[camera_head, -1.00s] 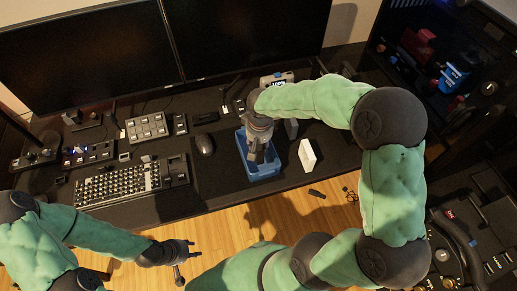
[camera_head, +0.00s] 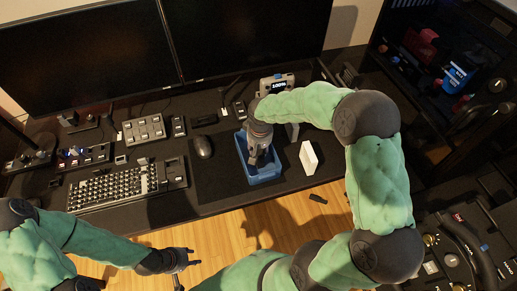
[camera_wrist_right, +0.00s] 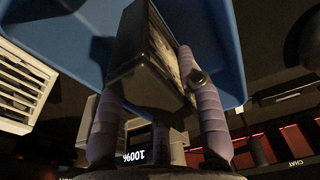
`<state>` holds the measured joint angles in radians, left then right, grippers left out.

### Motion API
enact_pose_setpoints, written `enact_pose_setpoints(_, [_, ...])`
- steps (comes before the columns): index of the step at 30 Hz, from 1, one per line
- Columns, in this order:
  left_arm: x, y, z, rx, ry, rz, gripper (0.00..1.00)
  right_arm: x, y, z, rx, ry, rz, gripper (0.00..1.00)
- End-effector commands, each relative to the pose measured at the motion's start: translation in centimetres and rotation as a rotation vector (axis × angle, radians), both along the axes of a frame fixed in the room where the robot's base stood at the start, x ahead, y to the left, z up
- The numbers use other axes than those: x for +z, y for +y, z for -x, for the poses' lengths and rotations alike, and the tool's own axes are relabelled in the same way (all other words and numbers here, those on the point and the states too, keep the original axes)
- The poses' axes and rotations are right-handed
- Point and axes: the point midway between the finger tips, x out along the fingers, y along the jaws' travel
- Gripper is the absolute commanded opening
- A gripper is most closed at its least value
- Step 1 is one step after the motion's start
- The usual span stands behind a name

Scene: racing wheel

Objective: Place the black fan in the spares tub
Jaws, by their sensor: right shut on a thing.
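The black fan (camera_wrist_right: 148,62) is a dark, square-framed block in the right wrist view. My right gripper (camera_head: 258,160) is shut on it, with fingers on both sides, and points down over the blue spares tub (camera_head: 266,180). The tub also fills the upper part of the right wrist view (camera_wrist_right: 228,45). In the head view the fan is mostly hidden by the gripper, and I cannot tell whether it touches the tub floor. My left gripper (camera_head: 188,266) is open and empty, off the front edge of the desk.
A white box (camera_head: 308,158) stands just right of the tub. A mouse (camera_head: 203,147) and a keyboard (camera_head: 112,187) lie to the left. A device with a lit display (camera_head: 277,84) stands behind the tub. An open PC case (camera_head: 440,75) is at the far right.

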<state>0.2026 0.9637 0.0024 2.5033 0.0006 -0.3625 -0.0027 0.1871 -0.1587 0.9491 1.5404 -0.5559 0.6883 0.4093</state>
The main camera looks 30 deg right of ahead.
Motion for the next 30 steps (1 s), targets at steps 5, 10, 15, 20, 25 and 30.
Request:
enact_pose_setpoints(5, [-0.2, 0.0, 0.0, 0.0, 0.0, 0.0, 0.4, -0.3, 0.0, 0.0, 0.0, 0.001, 0.0, 0.54])
enact_pose_setpoints(10, [-0.2, 0.0, 0.0, 0.0, 0.0, 0.0, 0.4, -0.3, 0.0, 0.0, 0.0, 0.001, 0.0, 0.61])
enact_pose_setpoints(15, [-0.2, 0.0, 0.0, 0.0, 0.0, 0.0, 0.4, -0.3, 0.0, 0.0, 0.0, 0.001, 0.0, 0.61])
enact_pose_setpoints(20, [0.4, 0.0, 0.0, 0.0, 0.0, 0.0, 0.4, 0.6, 0.0, 0.0, 0.0, -0.001, 0.0, 0.61])
enact_pose_setpoints(25, [1.6, 0.0, 0.0, 0.0, 0.0, 0.0, 0.4, 3.7, 0.1, 0.3, 0.002, -0.003, 0.001, 0.61])
enact_pose_setpoints(30, [3.0, 0.0, 0.0, 0.0, 0.0, 0.0, 0.4, 7.2, 0.2, 0.8, 0.0, -0.001, 0.0, 0.61])
